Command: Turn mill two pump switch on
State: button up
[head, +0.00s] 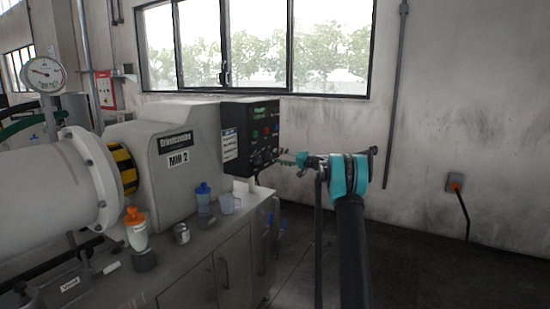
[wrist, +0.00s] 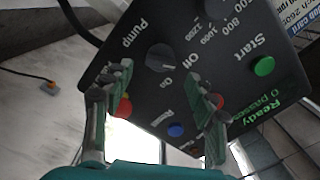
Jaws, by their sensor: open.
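The pump switch (wrist: 160,57) is a dark round knob beside the words "Pump", "Off" and "On". I cannot surely tell which word its mark points to. My gripper (wrist: 160,78) is open, with one finger on each side below the knob in the picture and nothing between them. In the head view my gripper (head: 292,159) is just right of the panel.
The panel also has a green Start button (wrist: 263,66), red buttons (wrist: 124,106) and a blue button (wrist: 176,130). A bench (head: 235,245) below holds a blue-capped bottle (head: 203,198), an orange-capped bottle (head: 136,230) and a tin (head: 181,233). Floor to the right is clear.

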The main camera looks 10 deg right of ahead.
aim_at(269, 156)
jog(key=shift+x, duration=1.5)
jog(key=c, duration=1.2)
